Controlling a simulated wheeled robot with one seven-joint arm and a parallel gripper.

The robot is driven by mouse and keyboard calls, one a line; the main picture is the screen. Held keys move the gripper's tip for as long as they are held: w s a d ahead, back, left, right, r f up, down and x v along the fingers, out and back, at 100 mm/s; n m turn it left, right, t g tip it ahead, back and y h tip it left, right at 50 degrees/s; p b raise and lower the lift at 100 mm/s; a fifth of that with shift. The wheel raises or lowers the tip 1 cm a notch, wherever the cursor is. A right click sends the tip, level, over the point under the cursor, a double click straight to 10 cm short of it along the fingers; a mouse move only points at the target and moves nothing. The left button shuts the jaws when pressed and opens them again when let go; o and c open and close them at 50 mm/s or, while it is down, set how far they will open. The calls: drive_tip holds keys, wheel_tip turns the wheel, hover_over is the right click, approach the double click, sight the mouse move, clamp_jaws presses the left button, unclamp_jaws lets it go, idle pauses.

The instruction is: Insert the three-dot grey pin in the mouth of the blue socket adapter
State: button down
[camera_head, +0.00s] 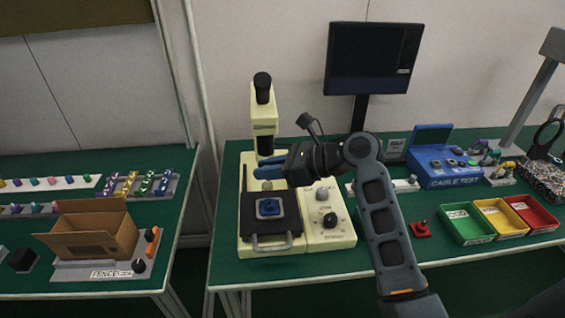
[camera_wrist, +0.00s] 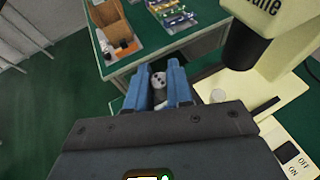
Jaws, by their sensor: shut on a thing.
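My gripper (camera_head: 262,170) hangs over the cream microscope-like machine, its blue fingers pointing left in the head view. In the wrist view the fingers (camera_wrist: 158,88) are shut on a grey pin (camera_wrist: 158,79), whose round end with dark dots shows between the fingertips. The rest of the pin is hidden by the fingers. The blue socket adapter (camera_head: 268,208) sits on the machine's black plate, below and apart from my gripper. Its mouth is too small to make out clearly. I cannot see the adapter in the wrist view.
The machine's head (camera_head: 264,120) rises just behind my gripper, and its knobbed panel (camera_head: 328,215) is to the right. A monitor (camera_head: 373,58), a blue cable tester (camera_head: 447,165) and green, yellow and red bins (camera_head: 467,224) stand farther right. A cardboard box (camera_head: 92,235) is on the left bench.

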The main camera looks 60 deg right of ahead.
drive_tip(key=shift+r+p, duration=0.2)
drive_tip(key=shift+p, duration=0.8)
drive_tip(key=b, duration=0.2)
hover_over(272, 203)
drive_tip(key=shift+w+a+f, duration=0.1)
drive_tip(key=shift+w+f, duration=0.05)
drive_tip(key=shift+f, duration=2.95)
drive_tip(key=shift+p, duration=1.9)
drive_tip(key=shift+f+b, duration=0.5)
drive_tip(key=shift+f, duration=0.75)
drive_tip(key=c, duration=0.9)
unclamp_jaws()
drive_tip(key=shift+c, duration=0.2)
drive_tip(key=v, duration=0.8)
drive_tip(key=shift+a+b, duration=0.1)
drive_tip(key=shift+b, duration=0.2)
